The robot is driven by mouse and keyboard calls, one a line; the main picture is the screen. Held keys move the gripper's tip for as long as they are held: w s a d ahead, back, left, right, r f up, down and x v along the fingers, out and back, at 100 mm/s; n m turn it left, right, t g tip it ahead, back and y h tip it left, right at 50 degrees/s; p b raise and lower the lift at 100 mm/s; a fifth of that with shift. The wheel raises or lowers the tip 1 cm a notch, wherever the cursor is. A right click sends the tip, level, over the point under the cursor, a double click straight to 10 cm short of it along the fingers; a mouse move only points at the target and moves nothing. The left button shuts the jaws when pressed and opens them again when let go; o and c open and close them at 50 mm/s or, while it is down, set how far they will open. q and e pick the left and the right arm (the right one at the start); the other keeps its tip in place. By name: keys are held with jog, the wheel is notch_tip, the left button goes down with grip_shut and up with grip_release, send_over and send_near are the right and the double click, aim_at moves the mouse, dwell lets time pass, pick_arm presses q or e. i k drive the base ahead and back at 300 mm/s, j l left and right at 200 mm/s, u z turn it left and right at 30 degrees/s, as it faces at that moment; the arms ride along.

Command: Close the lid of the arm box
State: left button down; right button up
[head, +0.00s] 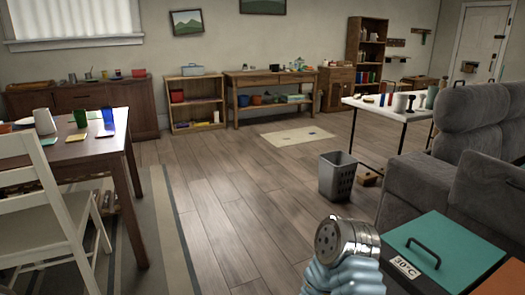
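A teal panel (450,246) with a dark bar handle (424,253) lies at the lower right, in front of the grey sofa. It looks like a lid, but I cannot tell whether it belongs to the arm box or whether it is open or shut. A white tag reading 30°C (405,267) is at its near left edge. An orange panel (505,279) shows beside it at the right frame edge. The box's body is mostly cut off by the frame.
A chrome, perforated round end on a pale-blue ribbed body (345,250) rises at bottom centre, left of the panel. The grey sofa (420,180) is behind. A grey basket (339,176) stands near a white table (390,107). The middle wooden floor (230,200) is clear.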

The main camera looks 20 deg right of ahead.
aim_at(488, 189)
jog(key=i+j+z, duration=0.1)
jog(key=z, duration=0.35)
jog(key=j+z, duration=0.1)
jog(key=z, duration=0.3)
jog(key=i+j+z, duration=0.1)
jog(key=z, duration=0.35)
jog(key=j+z, duration=0.15)
jog(key=z, duration=0.25)
jog(key=j+z, duration=0.2)
jog(key=z, duration=0.25)
